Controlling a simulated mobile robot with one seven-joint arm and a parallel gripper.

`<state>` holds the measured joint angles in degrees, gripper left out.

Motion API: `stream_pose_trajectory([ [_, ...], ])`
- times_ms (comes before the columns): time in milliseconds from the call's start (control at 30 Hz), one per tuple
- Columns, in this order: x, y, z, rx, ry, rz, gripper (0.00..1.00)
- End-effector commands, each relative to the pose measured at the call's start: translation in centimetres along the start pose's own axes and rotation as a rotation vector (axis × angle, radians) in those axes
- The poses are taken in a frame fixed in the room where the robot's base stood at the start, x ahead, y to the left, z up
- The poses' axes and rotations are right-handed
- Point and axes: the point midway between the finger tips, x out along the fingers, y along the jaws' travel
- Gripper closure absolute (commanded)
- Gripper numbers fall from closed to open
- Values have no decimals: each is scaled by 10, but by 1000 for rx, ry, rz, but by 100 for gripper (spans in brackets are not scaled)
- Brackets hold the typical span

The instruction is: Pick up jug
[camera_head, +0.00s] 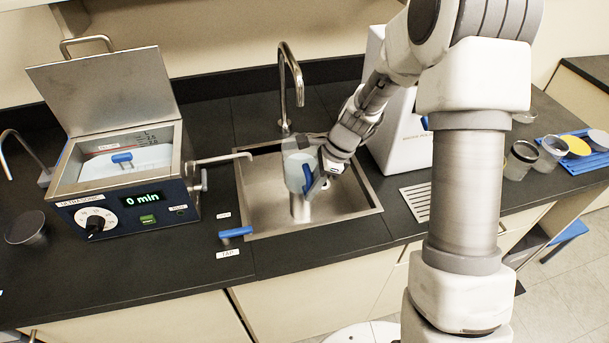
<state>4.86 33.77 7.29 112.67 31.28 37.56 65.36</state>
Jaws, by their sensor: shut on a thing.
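The jug (294,170) is a clear, pale blue-tinted vessel in the middle of the picture, over the steel sink (262,213). My gripper (313,184) is at the jug's right side and shut on it. The gripper and wrist hide part of that side. I cannot tell how far the jug's base is above the sink floor.
An ultrasonic bath (130,215) with its lid up stands left of the sink. A tall tap (290,85) rises behind the sink. A blue tap lever (236,232) is at the sink's front left. A white machine (405,140) and several cups (520,160) are at right.

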Motion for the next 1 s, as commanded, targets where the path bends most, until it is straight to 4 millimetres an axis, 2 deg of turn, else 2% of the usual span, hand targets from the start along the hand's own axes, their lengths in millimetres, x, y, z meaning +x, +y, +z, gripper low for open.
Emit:
stream_pose_trajectory([
  [267,-9,-1,4,-3,0,-3,100],
  [467,-38,-2,16,-5,0,-7,100],
  [800,-96,40,-18,2,1,-6,100],
  [1000,-121,59,-34,1,1,-4,100],
])
